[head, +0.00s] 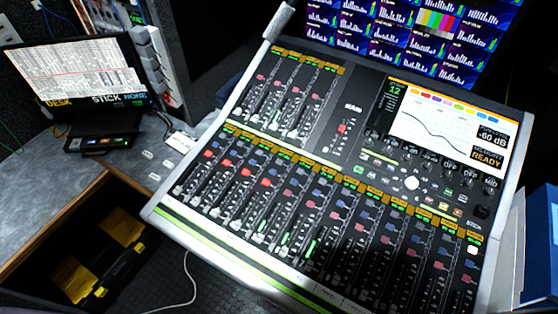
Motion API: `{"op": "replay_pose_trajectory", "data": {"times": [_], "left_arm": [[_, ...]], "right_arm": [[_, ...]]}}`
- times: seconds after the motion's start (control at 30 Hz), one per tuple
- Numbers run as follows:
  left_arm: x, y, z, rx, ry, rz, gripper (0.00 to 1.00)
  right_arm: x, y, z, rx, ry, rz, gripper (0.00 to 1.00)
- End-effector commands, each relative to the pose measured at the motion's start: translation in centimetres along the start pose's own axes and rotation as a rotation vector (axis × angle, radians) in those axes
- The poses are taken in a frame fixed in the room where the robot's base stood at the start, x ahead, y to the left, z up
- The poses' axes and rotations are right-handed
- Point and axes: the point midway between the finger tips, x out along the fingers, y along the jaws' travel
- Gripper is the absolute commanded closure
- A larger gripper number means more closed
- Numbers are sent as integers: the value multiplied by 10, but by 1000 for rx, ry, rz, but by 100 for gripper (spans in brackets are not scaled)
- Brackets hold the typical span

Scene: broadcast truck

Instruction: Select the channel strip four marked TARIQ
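The mixing console (345,285) fills the middle and right of the head view, tilted in the picture. Its long lower bank of channel strips (300,205) has yellow label tabs along the top, red and blue buttons, and faders below. Some red buttons toward the left of this bank are brightly lit. A shorter upper bank (290,95) also has yellow tabs. The tab writing is too small to read, so I cannot tell which strip is marked TARIQ. Neither of my grippers is in view.
The console's screen (440,135) shows a curve, "-60 dB" and "MEMORY READY". A wall of meter displays (390,30) stands behind. At left a monitor (90,75) reads "DESK" and "STICK NONE" above a grey desk (35,165). A black and yellow case (105,270) sits lower left.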

Motion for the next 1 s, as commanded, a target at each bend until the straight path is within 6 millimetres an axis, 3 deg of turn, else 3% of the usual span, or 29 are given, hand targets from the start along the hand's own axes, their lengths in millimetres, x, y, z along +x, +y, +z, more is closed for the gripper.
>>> {"op": "replay_pose_trajectory", "data": {"times": [0.2,1.0], "left_arm": [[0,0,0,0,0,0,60],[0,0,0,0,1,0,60]], "right_arm": [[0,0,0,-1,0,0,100],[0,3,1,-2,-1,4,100]]}}
